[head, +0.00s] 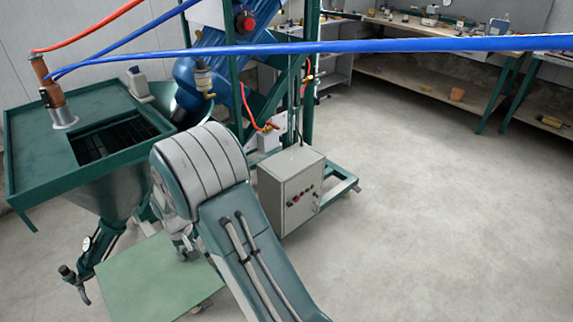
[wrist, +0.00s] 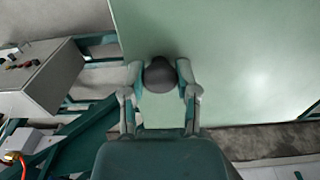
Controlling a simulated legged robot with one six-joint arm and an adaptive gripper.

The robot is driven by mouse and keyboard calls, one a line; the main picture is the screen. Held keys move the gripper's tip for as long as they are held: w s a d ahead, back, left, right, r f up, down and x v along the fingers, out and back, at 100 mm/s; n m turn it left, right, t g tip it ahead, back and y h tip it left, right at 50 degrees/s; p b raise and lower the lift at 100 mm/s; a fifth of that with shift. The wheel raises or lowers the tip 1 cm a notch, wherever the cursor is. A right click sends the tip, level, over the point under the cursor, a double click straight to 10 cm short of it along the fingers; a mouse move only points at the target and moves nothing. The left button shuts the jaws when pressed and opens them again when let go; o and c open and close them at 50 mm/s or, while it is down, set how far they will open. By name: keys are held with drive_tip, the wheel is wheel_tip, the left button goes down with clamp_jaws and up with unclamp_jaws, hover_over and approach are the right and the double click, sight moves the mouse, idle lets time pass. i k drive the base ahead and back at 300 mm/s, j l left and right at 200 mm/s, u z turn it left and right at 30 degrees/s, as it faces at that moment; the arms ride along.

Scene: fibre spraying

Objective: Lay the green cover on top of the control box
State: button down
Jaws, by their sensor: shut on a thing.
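The green cover (head: 145,283) is a flat, pale green panel low in the head view, left of my arm. It fills much of the upper right of the wrist view (wrist: 235,70). My gripper (wrist: 160,76) is shut on the dark round knob of the cover, one finger on each side. In the head view my arm largely hides the gripper. The control box (head: 291,192) is a grey box with buttons on its front, standing on the green frame right of my arm. In the wrist view it is at the left (wrist: 38,78), apart from the cover. Its top looks bare.
A green hopper (head: 35,150) with a grated opening stands at the left. Green frame posts (head: 310,80) rise behind the control box. A blue hose (head: 400,46) crosses the upper head view. Workbenches (head: 440,80) line the back. The floor at the right is clear.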

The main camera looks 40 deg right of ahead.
sight(296, 162)
drive_tip(key=l, duration=0.5)
drive_tip(key=i+l, duration=0.15)
drive_tip(key=l, duration=0.9)
drive_tip(key=i+z, duration=0.05)
